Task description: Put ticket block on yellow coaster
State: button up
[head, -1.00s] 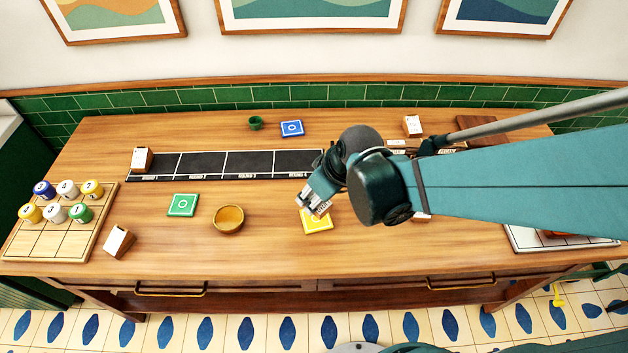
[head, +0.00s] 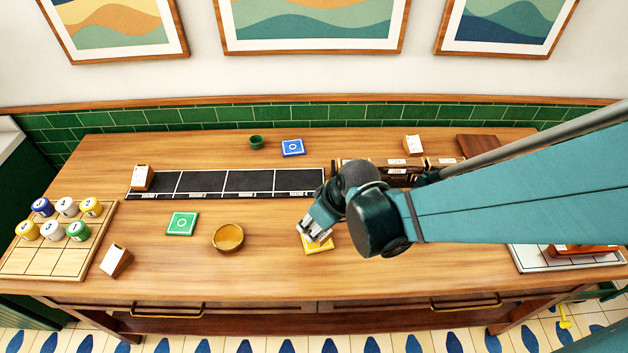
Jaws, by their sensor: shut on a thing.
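The yellow coaster (head: 321,248) lies flat on the wooden counter, right of a wooden bowl, and is partly covered by my gripper. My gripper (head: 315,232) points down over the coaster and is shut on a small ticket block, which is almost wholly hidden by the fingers. I cannot tell whether the block touches the coaster.
A green coaster (head: 182,223) and the wooden bowl (head: 228,238) lie to the left. A blue coaster (head: 292,147) and green cup (head: 256,142) stand behind the black strip (head: 225,183). Other ticket blocks stand at left (head: 141,177), front left (head: 115,260) and back right (head: 412,144).

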jog(key=shift+f, duration=1.25)
jog(key=shift+f+b, duration=0.2)
jog(key=shift+b, duration=0.2)
jog(key=o, duration=0.9)
jog(key=shift+r, duration=0.35)
jog(key=shift+p+v, duration=1.6)
jog(key=shift+v, duration=4.25)
